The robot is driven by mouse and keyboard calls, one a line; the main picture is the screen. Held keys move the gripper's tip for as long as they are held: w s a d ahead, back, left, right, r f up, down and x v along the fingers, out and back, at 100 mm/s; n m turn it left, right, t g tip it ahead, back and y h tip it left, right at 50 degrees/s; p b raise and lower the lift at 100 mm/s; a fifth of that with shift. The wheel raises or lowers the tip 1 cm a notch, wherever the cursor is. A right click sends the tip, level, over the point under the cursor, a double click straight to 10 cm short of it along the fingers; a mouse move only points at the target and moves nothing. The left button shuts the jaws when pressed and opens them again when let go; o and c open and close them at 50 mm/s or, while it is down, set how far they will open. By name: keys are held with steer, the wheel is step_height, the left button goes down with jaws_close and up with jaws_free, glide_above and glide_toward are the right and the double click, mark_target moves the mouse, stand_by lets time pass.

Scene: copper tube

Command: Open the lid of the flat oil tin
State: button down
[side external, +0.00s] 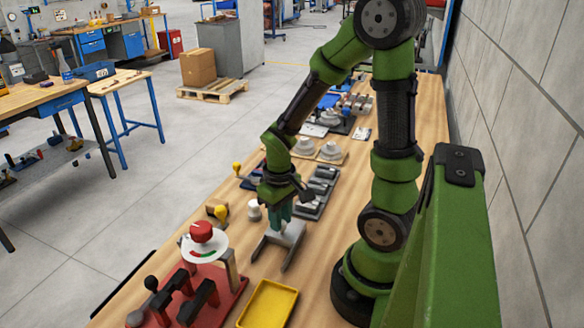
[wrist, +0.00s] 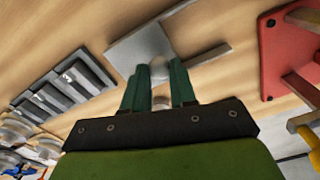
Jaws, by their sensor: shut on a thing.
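A flat grey metal piece, which I take to be the flat oil tin (side external: 292,236), lies on the wooden bench under my gripper (side external: 279,220). In the wrist view, the flat grey tin (wrist: 138,48) shows as a pale square plate, with a narrow grey bar reaching to the right of it. The green fingers of my gripper (wrist: 158,76) point down at its near edge. They are shut on a small pale rounded part of it, mostly hidden between them. I cannot tell whether the lid is raised.
A yellow tray (side external: 268,304) lies in front on the bench. A red base with levers and a dial (side external: 203,250) stands to its left. A dark tray with grey compartments (side external: 318,190) lies behind my gripper. A small white cylinder (side external: 254,210) stands close left.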

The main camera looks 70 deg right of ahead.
steer(key=a, duration=0.7)
steer(key=shift+a, duration=0.15)
steer(key=c, duration=0.9)
jaws_free()
steer(key=shift+r, duration=0.1)
step_height(320, 180, up, 17)
